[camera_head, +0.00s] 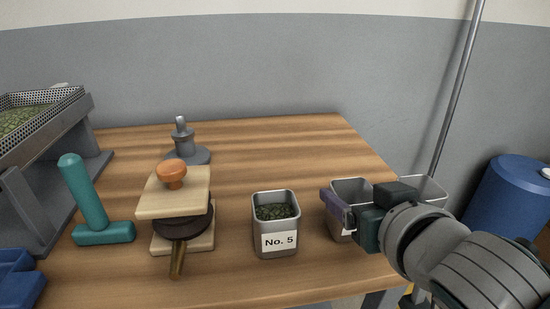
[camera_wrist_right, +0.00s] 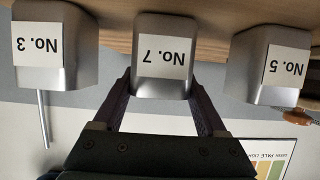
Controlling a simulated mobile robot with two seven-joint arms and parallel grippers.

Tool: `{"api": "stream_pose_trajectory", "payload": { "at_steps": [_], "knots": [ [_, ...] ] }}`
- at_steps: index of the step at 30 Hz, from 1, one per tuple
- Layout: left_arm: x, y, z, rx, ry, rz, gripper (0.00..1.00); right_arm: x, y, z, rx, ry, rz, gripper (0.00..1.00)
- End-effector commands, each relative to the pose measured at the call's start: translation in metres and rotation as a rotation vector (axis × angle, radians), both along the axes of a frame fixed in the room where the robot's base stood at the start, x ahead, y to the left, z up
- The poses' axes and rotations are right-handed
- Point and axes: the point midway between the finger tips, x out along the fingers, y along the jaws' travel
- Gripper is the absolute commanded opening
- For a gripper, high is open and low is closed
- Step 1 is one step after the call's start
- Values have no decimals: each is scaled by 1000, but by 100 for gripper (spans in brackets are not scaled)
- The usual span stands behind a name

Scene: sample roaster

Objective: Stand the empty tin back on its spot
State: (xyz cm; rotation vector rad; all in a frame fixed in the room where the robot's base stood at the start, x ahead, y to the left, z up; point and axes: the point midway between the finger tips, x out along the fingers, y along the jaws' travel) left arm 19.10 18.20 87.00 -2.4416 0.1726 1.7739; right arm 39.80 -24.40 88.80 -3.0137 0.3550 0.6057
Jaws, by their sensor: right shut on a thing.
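My right gripper (camera_head: 345,212) is shut on a square metal tin labelled No. 7, at the right front of the wooden table. The No. 7 tin (camera_head: 350,186) is upright, partly hidden behind my gripper. Its visible inner wall is bare grey; its bottom inside is hidden. In the right wrist view, which is upside down, the No. 7 tin (camera_wrist_right: 163,55) sits between the two fingers (camera_wrist_right: 160,110). I cannot tell whether its base touches the table. My left gripper is not in view.
The No. 5 tin (camera_head: 276,225) with green beans stands left of it. The No. 3 tin (camera_wrist_right: 52,45) is on its other side. A wooden press-like stack (camera_head: 172,205), teal T-shaped tool (camera_head: 90,205), grey weight (camera_head: 185,145) and bean tray (camera_head: 40,120) occupy the left. Table back right is clear.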

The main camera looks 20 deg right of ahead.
Motion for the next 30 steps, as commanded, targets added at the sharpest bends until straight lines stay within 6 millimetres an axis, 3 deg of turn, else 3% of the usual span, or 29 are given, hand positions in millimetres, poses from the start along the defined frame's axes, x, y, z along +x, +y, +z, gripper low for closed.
{"api": "stream_pose_trajectory", "payload": {
  "at_steps": [6, 7, 12, 22, 26, 30],
  "knots": [
    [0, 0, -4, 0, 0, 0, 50, 0, 0, -4, 0, 0, 0, 8],
    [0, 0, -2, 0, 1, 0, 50, 0, 0, -3, 0, 0, -1, 78],
    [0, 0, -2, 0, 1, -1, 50, 0, 0, -3, 0, 0, 0, 97],
    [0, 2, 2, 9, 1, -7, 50, 0, 0, 4, -1, -1, 0, 100],
    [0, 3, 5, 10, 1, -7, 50, -16, 4, 8, 2, 2, 1, 100],
    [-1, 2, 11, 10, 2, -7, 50, -44, 10, 19, 1, 4, -1, 100]
  ]
}}
